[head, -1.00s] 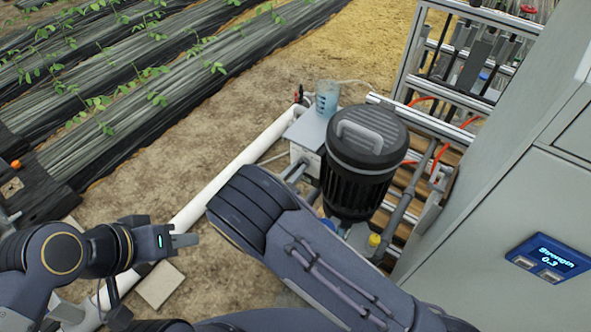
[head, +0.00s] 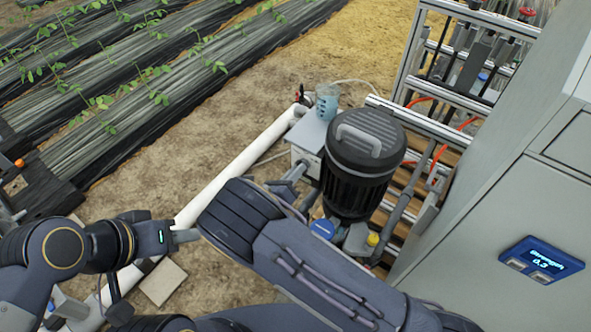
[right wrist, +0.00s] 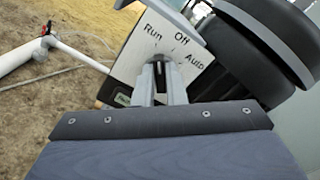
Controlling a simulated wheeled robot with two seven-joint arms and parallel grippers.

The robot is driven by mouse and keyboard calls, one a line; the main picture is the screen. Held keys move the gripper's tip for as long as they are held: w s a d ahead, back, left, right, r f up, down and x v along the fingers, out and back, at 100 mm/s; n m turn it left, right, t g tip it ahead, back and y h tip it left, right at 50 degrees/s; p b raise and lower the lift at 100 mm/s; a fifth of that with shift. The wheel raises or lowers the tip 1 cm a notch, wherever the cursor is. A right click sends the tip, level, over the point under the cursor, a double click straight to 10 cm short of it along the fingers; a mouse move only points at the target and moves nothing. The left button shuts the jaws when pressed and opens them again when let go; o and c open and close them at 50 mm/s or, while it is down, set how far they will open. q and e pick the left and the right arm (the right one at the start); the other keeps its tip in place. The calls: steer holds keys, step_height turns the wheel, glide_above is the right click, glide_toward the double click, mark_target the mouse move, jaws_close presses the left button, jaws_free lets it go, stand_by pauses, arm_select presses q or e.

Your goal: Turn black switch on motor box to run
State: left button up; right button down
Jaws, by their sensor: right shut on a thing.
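The motor box (head: 309,137) is a pale box beside the black motor in the head view. Its white face (right wrist: 130,62) fills the upper middle of the right wrist view, marked Run, Off and Auto. The black switch (right wrist: 159,68) shows only partly between the fingers of my right gripper (right wrist: 160,88). My right gripper is shut on it. The switch's visible edge stands roughly upright in the picture, toward the Run side; its exact setting is hard to tell. My left gripper (head: 186,236) is away from the box at lower left; its finger gap is unclear.
A white pipe (head: 235,172) runs along the ground. A grey cabinet (head: 480,215) stands at right.

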steer(key=shift+n, duration=0.6)
steer(key=c, duration=1.5)
jaws_free()
steer(key=shift+v, duration=3.9)
steer(key=shift+a, duration=0.1)
